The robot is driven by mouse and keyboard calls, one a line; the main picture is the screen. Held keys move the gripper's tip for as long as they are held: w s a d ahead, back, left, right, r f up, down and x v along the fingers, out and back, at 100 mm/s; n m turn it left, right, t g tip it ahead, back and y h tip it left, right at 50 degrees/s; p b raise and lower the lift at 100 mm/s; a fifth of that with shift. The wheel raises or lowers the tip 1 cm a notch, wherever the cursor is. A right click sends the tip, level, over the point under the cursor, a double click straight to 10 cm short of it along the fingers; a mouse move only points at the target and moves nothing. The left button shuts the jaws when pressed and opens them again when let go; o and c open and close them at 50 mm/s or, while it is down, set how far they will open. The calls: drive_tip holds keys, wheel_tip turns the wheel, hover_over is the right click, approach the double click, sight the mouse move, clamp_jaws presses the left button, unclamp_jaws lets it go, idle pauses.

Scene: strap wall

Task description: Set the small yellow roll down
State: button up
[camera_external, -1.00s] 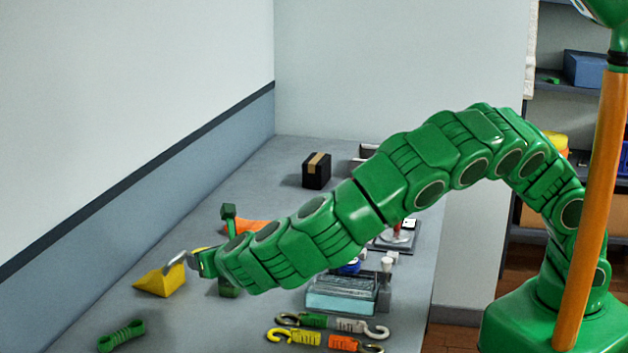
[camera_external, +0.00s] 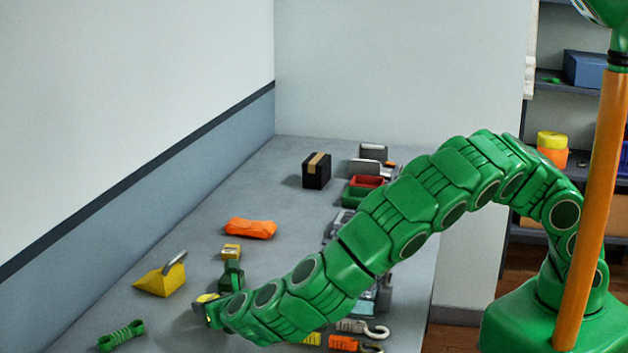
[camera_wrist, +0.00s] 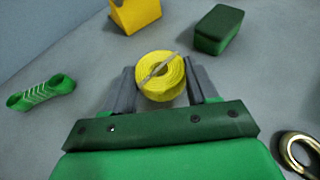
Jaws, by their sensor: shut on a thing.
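The small yellow roll (camera_wrist: 162,77) is between the two grey fingers of my gripper (camera_wrist: 162,85) in the wrist view. It is a coiled yellow strap with a pale strip across its top. My gripper is shut on it. In the external view my gripper (camera_external: 207,309) is low over the left part of the grey table, and a bit of the yellow roll (camera_external: 206,298) shows at its tip. Whether the roll touches the table is hard to tell.
A yellow wedge with a grey handle (camera_external: 161,279) lies behind my gripper, with a green block (camera_wrist: 219,30) to its right. A green strap bundle (camera_external: 121,336) lies to the left. An orange bundle (camera_external: 250,229) lies farther back. Bare table separates these things.

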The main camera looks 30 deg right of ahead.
drive_tip(key=shift+f, duration=0.7)
drive_tip(key=shift+f, duration=0.1)
drive_tip(key=o, duration=1.1)
drive_tip(key=shift+c, duration=0.2)
drive_tip(key=v, duration=1.2)
